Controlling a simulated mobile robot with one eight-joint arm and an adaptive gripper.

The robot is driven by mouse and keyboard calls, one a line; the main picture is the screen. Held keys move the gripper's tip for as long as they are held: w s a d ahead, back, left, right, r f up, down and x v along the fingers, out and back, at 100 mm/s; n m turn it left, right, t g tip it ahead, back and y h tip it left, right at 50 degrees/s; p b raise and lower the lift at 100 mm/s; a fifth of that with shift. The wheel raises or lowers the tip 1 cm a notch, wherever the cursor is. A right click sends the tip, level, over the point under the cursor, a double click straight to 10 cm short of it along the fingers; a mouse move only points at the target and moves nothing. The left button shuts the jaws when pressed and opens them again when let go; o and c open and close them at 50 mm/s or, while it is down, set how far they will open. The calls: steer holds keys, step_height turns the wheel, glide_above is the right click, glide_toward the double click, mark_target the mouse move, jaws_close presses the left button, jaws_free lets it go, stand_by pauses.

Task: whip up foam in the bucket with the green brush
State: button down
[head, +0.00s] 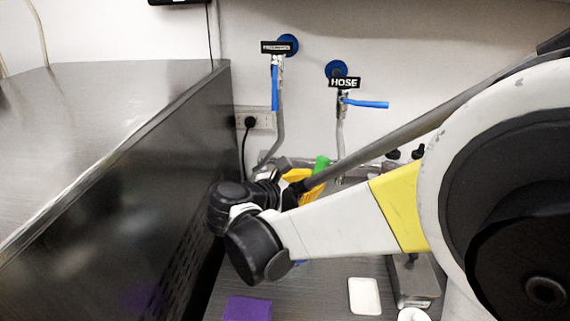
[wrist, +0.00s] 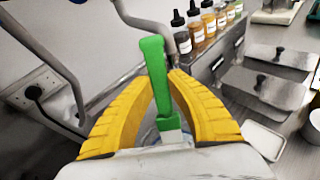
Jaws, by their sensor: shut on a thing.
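My gripper (wrist: 166,105) has yellow fingers, which are shut on the green brush (wrist: 153,68). In the wrist view the brush's green handle stands up between the fingers, and its lower end is hidden by the white part at the bottom of the picture. In the head view a bit of the green brush (head: 321,163) shows beside the yellow fingers (head: 302,181), behind my arm. The bucket cannot be made out in either view.
A large steel cabinet (head: 110,180) stands at the left. Wall taps with blue handles (head: 367,104) and pipes are behind. A purple block (head: 247,308) and a white dish (head: 364,296) lie on the counter. Several bottles (wrist: 209,25) and lidded steel bins (wrist: 264,87) stand at the right.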

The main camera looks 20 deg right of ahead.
steer(key=shift+r, duration=0.1)
step_height(320, 180, up, 5)
steer(key=p, duration=0.4)
steer(key=shift+f, duration=0.2)
stand_by(0.5)
